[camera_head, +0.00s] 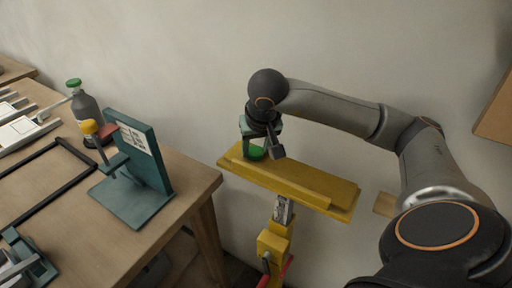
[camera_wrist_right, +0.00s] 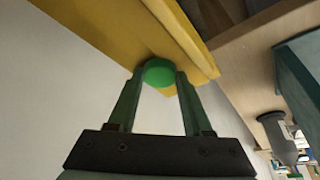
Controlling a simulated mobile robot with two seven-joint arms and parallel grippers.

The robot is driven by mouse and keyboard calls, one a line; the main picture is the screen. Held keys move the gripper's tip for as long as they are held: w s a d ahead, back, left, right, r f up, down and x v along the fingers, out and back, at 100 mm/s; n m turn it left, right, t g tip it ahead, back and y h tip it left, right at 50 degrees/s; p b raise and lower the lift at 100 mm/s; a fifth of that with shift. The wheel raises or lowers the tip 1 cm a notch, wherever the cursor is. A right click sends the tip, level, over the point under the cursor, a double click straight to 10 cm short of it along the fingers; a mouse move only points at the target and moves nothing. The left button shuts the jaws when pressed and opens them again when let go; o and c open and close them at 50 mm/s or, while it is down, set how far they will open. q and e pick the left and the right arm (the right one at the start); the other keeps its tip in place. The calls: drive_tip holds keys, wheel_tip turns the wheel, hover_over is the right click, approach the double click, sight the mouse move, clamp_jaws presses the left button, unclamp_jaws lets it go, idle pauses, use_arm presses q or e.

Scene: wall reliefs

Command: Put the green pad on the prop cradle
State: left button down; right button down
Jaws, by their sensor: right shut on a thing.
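The green pad (camera_head: 256,152) is a small round disc at the left end of the yellow prop cradle (camera_head: 320,190). It also shows in the right wrist view (camera_wrist_right: 158,72), between the fingertips of my right gripper (camera_wrist_right: 158,78). My right gripper (camera_head: 260,146) is shut on the pad, with the yellow cradle (camera_wrist_right: 105,30) directly behind it. I cannot tell whether the pad touches the cradle. The cradle is a long yellow channel on a yellow post (camera_head: 274,244). My left gripper is not in view.
A wooden table (camera_head: 190,195) stands at the left. On it are a teal stand (camera_head: 140,160) with a yellow-topped lever, a dark bottle (camera_head: 86,112) with a green cap, and a black frame (camera_head: 40,160). A plain wall (camera_head: 200,50) lies behind the cradle.

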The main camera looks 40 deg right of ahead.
drive_tip(key=shift+f, duration=0.1)
drive_tip(key=shift+c, duration=1.6)
unclamp_jaws()
drive_tip(key=shift+r, duration=0.3)
drive_tip(key=p+v, duration=0.1)
drive_tip(key=v, duration=1)
drive_tip(key=shift+r+p, duration=0.35)
